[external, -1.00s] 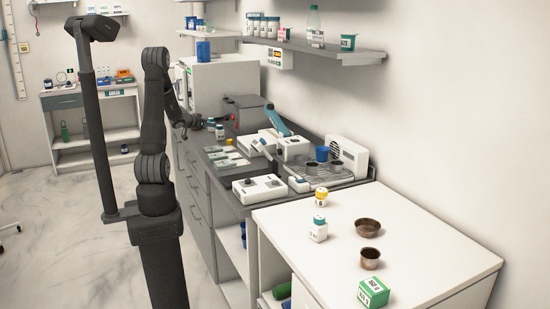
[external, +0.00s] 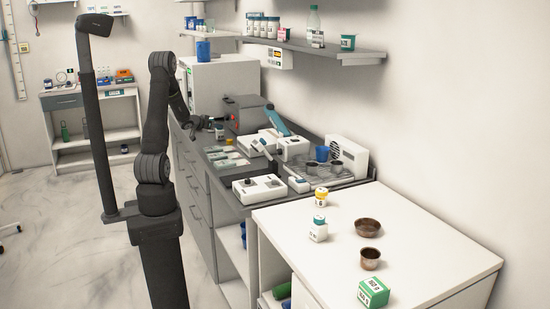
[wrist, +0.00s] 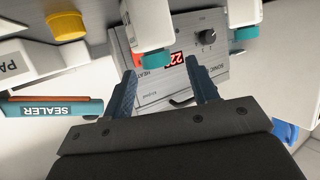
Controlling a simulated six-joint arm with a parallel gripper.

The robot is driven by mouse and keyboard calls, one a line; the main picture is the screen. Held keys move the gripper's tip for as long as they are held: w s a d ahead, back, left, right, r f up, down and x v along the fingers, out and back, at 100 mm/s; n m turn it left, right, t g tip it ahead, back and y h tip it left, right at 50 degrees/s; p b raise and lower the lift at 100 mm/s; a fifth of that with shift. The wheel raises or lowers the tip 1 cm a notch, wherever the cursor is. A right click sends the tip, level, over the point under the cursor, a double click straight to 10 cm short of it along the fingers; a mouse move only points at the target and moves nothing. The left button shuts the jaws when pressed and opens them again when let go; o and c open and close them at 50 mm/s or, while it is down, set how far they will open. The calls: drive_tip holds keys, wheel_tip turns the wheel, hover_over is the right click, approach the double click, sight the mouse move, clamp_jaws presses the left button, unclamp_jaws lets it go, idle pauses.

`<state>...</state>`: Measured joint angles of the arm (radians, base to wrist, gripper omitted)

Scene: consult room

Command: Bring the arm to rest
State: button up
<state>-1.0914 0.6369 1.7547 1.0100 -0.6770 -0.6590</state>
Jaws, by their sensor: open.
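My arm (external: 155,130) stands at the left of the counter, its upper links bent over toward the counter. My gripper (external: 212,123) is small and dark in the external view, near the small bottles and the grey heater box (external: 247,113). In the wrist view my gripper (wrist: 163,88) has its two fingers apart. The grey box with a red display (wrist: 205,45) shows behind and between them. A white bottle with a teal cap (wrist: 150,28) shows close to the fingertips; I cannot tell whether it touches them. I see nothing held between the fingers.
Another teal-capped bottle (wrist: 243,12), a yellow cap (wrist: 67,26) and a blue sealer (wrist: 55,108) are near the fingers. The counter holds a white device (external: 258,188) and a rack (external: 330,176). A wall shelf (external: 330,50) hangs above.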

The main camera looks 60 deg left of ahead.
drive_tip(key=x, duration=0.6)
drive_tip(key=shift+s+d+f, duration=0.1)
drive_tip(key=shift+f, duration=0.1)
wheel_tip(320, 180, up, 3)
drive_tip(key=shift+s+f, duration=0.1)
drive_tip(key=shift+f, duration=0.1)
drive_tip(key=shift+r, duration=0.1)
